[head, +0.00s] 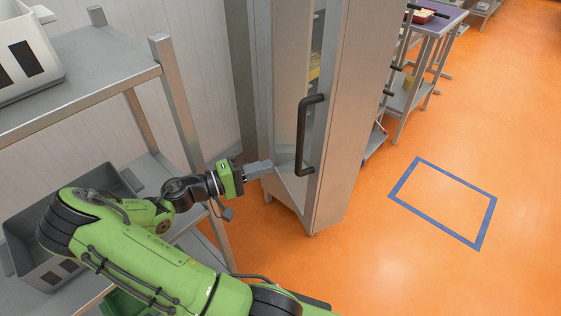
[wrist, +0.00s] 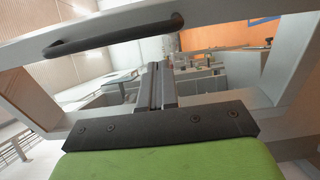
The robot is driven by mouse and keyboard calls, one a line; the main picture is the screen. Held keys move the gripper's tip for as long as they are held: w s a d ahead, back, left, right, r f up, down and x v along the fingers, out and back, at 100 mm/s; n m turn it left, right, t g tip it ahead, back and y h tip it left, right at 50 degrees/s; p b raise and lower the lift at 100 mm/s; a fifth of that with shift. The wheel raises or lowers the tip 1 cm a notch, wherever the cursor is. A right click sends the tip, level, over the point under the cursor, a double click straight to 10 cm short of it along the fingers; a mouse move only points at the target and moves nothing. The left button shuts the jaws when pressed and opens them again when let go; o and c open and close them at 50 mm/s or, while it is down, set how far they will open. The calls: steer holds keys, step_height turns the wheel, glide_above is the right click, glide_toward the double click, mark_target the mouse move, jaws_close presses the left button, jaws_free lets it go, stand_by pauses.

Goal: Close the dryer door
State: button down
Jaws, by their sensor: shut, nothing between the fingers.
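The dryer (head: 352,110) is a tall grey cabinet in the middle of the head view. Its door has a glass pane and a black bar handle (head: 301,140). In the wrist view the pale door frame (wrist: 225,18) crosses the top, with the black handle (wrist: 115,35) at upper left. My gripper (head: 268,168) is shut and empty, low at the left of the door, below and left of the handle. In the wrist view my gripper (wrist: 160,72) points toward the frame. I cannot tell how far the door stands ajar, or whether the fingertips touch it.
A metal shelf rack (head: 90,65) with grey bins (head: 25,55) stands at the left, close to my arm. Behind the dryer is a table with a purple top (head: 440,20). The orange floor at the right, with a blue taped outline (head: 440,172), is clear.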

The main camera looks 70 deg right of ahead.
mark_target(309, 153)
steer(key=b+x, duration=0.1)
steer(key=x, duration=0.9)
steer(key=shift+s+b, duration=0.1)
steer(key=shift+b, duration=0.25)
